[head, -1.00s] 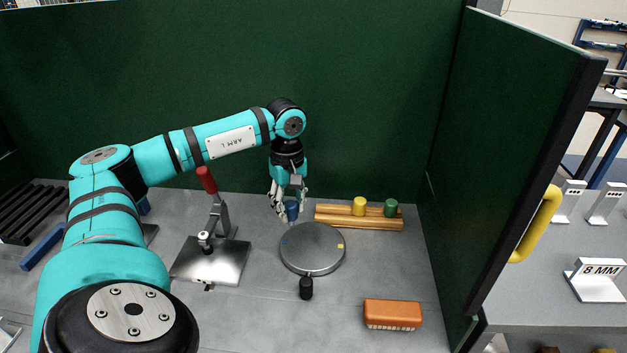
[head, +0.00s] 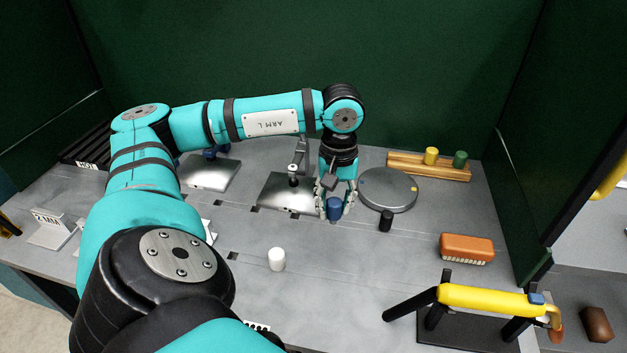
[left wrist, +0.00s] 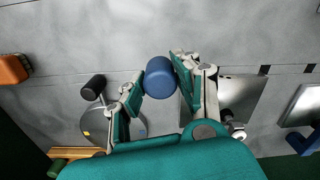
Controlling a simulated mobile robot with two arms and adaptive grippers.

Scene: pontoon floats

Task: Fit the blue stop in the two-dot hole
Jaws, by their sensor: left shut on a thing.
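The blue stop (head: 334,208) is a short blue cylinder held in my left gripper (head: 336,201). It hangs above the grey bench, just left of the round metal turntable. In the left wrist view the blue stop (left wrist: 160,78) sits between the fingers of my left gripper (left wrist: 158,88), which are shut on it. Small dark square holes lie in the bench, one (head: 255,209) left of the gripper and another (head: 232,256) nearer the front. I cannot tell which hole has two dots. A dotted label (head: 258,326) is partly hidden behind my arm. My right gripper is not in view.
The turntable (head: 388,190) has a black knob (head: 386,221). A wooden rack (head: 415,168) holds yellow (head: 431,156) and green (head: 460,160) stops. A metal clamp plate (head: 290,192), white cylinder (head: 277,259), orange brush (head: 467,248) and yellow-handled frame (head: 485,298) stand around.

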